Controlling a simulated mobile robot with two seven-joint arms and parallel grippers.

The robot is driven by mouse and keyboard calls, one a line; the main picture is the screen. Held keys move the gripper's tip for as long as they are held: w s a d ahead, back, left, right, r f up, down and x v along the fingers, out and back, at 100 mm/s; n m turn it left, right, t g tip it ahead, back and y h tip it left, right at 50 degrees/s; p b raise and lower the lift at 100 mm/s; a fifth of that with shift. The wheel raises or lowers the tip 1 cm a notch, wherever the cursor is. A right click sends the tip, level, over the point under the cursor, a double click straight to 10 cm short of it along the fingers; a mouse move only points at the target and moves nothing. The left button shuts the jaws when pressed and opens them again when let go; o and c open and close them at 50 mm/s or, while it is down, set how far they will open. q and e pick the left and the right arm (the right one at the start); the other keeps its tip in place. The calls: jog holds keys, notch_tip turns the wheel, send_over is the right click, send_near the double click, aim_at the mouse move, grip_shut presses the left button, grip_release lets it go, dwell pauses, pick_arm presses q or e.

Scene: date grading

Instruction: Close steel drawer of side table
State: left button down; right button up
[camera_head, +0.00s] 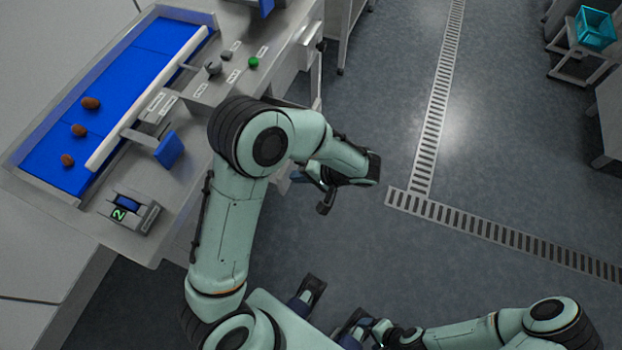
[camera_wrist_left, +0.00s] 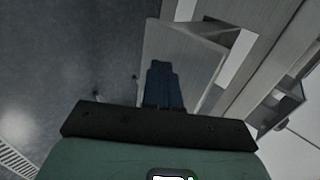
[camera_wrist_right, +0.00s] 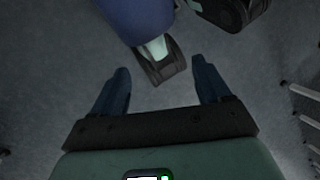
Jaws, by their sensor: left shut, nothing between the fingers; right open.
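My left gripper (camera_head: 322,197) is shut and empty, held out beside the long work counter. In the left wrist view its closed dark fingers (camera_wrist_left: 163,85) lie in front of a pale grey metal panel, which looks like the steel drawer (camera_wrist_left: 182,45). I cannot tell whether the fingertips touch it or how far the drawer stands out. In the head view my left arm hides most of this spot. My right gripper (camera_head: 332,309) is open and empty, low near my base; its spread fingers (camera_wrist_right: 162,90) show in the right wrist view with only floor and parts of me beyond.
The counter (camera_head: 187,195) at left carries a blue belt (camera_head: 75,152) with several brown dates, a green button (camera_head: 253,62) and a small display unit (camera_head: 128,212). Floor with a drain grate (camera_head: 440,95) is clear at right. A cart with a teal crate (camera_head: 595,28) stands far right.

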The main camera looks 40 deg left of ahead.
pick_arm(q)
jog(key=s+a+b, duration=0.1)
jog(key=a, duration=0.4)
jog(key=s+a+b, duration=0.1)
jog(key=a, duration=0.3)
jog(key=s+a+b, duration=0.1)
jog(key=a, duration=0.4)
jog(key=shift+s+a, duration=0.35)
jog(key=shift+s+a+b, duration=0.1)
jog(key=shift+a+b, duration=0.2)
jog(key=shift+a, duration=0.05)
pick_arm(e)
jog(key=f, duration=0.1)
jog(key=w+f, duration=0.1)
jog(key=f, duration=0.1)
jog(key=shift+w+d+t, duration=0.1)
jog(key=shift+w+t, duration=0.05)
jog(key=shift+t, duration=0.25)
pick_arm(q)
jog(key=shift+a+r, duration=0.1)
jog(key=shift+a, duration=0.05)
pick_arm(e)
jog(key=shift+f, duration=0.1)
